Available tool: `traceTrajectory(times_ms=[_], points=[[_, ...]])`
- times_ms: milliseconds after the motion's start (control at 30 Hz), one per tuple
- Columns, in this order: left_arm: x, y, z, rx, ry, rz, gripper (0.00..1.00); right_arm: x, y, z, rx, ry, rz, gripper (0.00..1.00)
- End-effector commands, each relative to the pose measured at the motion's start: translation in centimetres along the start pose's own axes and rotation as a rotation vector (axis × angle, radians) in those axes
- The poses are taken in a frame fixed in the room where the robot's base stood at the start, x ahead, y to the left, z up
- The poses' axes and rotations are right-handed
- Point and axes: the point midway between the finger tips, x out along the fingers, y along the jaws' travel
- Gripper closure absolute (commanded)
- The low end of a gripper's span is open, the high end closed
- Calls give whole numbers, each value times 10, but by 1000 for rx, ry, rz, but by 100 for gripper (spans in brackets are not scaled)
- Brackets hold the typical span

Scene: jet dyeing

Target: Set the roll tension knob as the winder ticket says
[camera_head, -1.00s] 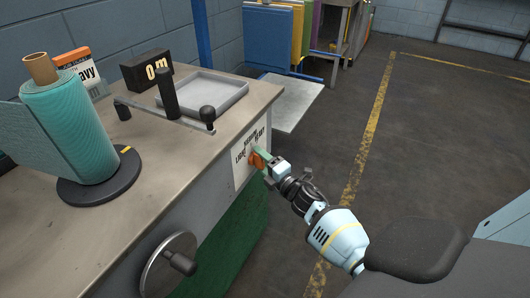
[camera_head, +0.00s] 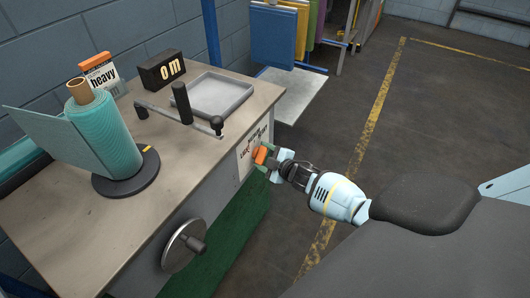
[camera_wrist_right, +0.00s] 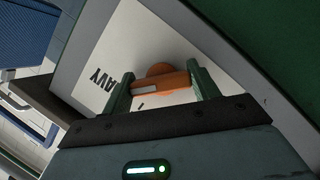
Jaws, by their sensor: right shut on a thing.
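The orange roll tension knob (camera_head: 261,155) sits on a white label plate (camera_head: 243,165) on the winder's side panel. My right gripper (camera_head: 268,159) is at the knob. In the right wrist view its two green fingers (camera_wrist_right: 163,88) flank the orange bar of the knob (camera_wrist_right: 172,84), shut on it. The bar's white mark points left, toward letters "AVY" on the plate (camera_wrist_right: 122,52); the other words are mostly hidden. The winder ticket (camera_head: 101,74) stands at the back of the table and reads "heavy". My left gripper is out of view.
The table (camera_head: 75,220) carries a teal fabric roll (camera_head: 105,130), a black "0 m" counter (camera_head: 161,70), a grey tray (camera_head: 219,94) and a crank bar (camera_head: 180,119). A handwheel (camera_head: 184,246) sticks out of the front. The floor at right is clear.

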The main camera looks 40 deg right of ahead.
Motion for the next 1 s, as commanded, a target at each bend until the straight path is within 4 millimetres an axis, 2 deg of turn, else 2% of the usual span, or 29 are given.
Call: traceTrajectory(times_ms=[300,733,767,900,1000], points=[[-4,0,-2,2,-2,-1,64,0,1,0,75,0,-31,63],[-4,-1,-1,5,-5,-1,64,0,-1,0,87,1,-35,63],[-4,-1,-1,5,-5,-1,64,0,-1,0,87,1,-35,39],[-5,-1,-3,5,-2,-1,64,0,0,0,85,1,-35,20],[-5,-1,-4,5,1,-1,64,0,0,0,85,1,-35,18]])
